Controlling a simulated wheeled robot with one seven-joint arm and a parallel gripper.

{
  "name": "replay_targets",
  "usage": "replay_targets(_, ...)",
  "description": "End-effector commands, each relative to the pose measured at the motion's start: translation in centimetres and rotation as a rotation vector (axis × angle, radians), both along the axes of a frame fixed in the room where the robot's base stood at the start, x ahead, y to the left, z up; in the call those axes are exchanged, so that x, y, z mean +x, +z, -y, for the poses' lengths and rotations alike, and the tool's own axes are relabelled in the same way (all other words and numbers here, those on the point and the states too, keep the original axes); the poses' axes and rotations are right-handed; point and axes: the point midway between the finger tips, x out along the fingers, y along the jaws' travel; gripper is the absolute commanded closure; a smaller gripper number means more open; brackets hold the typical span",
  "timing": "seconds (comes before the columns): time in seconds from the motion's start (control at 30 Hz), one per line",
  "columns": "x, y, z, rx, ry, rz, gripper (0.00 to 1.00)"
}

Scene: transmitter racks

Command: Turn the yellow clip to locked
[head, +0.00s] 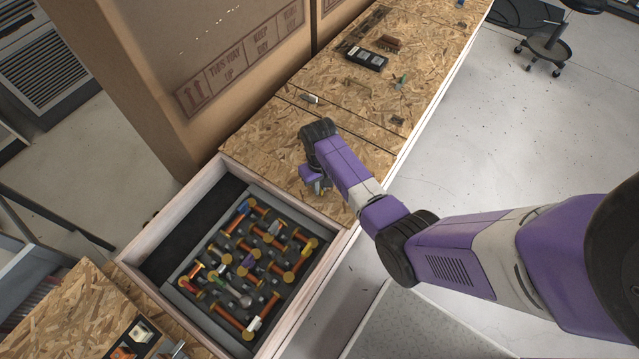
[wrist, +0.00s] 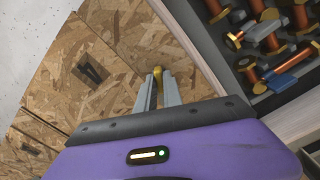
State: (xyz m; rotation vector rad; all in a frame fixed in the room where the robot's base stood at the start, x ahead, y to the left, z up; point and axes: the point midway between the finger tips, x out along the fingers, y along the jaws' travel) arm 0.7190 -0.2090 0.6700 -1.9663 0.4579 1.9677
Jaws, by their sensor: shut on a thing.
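My gripper (wrist: 158,78) is shut on a small yellow piece (wrist: 157,72) in the wrist view. Only its rounded end shows between the fingertips. I cannot tell whether it is the yellow clip, or its lock state. In the head view my gripper (head: 319,186) points down over the wooden board, just beyond the tray's upper right corner. The fingers are small there. The open wooden-sided tray (head: 187,217) holds a grey rack of orange rods with gold ends and small coloured pieces. I cannot single out a yellow clip there with certainty.
A large cardboard box (head: 225,75) stands behind the chipboard worktop (head: 270,130). A black device (head: 366,59) and small loose items lie farther along it. A dark flat piece (wrist: 90,73) lies on the board in the wrist view. Bare board surrounds my gripper.

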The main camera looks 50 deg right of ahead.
Motion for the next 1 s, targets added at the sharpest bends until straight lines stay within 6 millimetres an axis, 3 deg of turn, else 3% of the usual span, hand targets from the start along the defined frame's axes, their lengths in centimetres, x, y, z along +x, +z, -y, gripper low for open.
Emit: replay_targets(1.0,0.12,0.12,-0.01,-0.001,-0.915,0.002,1.00)
